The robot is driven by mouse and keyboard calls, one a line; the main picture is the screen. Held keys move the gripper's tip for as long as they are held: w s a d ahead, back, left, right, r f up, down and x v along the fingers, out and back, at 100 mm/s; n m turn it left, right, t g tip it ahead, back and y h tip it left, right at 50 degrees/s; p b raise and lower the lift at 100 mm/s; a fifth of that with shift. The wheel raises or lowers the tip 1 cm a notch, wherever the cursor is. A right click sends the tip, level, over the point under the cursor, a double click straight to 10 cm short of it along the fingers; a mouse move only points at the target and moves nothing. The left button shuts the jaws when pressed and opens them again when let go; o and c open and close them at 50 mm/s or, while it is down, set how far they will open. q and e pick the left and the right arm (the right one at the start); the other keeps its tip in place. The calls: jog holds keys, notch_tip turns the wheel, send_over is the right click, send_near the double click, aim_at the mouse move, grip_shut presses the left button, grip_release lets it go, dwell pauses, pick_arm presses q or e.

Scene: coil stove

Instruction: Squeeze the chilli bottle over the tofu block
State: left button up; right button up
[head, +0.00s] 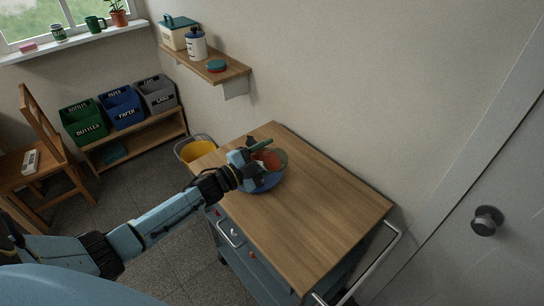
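My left arm reaches in from the left, and its gripper (249,159) is over a blue bowl (267,184) at the far left end of a wooden cart top. A red rounded thing (268,157) and a dark green elongated thing (262,145) show at the gripper, over or in the bowl. They are small and partly covered, so I cannot tell whether the fingers are shut on either. I cannot make out a chilli bottle or a tofu block. My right gripper is out of view.
The rest of the cart top (318,207) is bare. A metal handle (371,267) runs along its near right end. A yellow-lined bin (197,150) stands behind the cart. A door (455,250) is at right.

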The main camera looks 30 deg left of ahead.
pick_arm(q)
jog(key=shift+w+a+r+n+p, duration=0.3)
jog(key=shift+a+n+p, duration=0.15)
jog(key=shift+n, duration=0.5)
jog(key=shift+w+a+r+n+p, duration=0.2)
jog(key=shift+a+r+n+p, duration=0.15)
jog(key=shift+n, duration=0.6)
jog(key=o, duration=0.4)
jog(key=c, duration=0.3)
jog(key=s+d+f+m+b, duration=0.1)
jog(key=m+b, duration=0.3)
jog(key=m, duration=0.4)
jog(key=s+d+f+m+h+b, duration=0.1)
jog(key=d+f+m+b, duration=0.1)
jog(key=m, duration=0.6)
jog(key=s+d+f+m+g+b, duration=0.1)
jog(key=d+m+b, duration=0.2)
jog(key=m+b, duration=0.4)
jog(key=shift+s+f+m+h, duration=0.3)
jog(key=shift+f+m, duration=0.1)
jog(key=shift+m, duration=0.2)
jog(key=shift+c, duration=0.2)
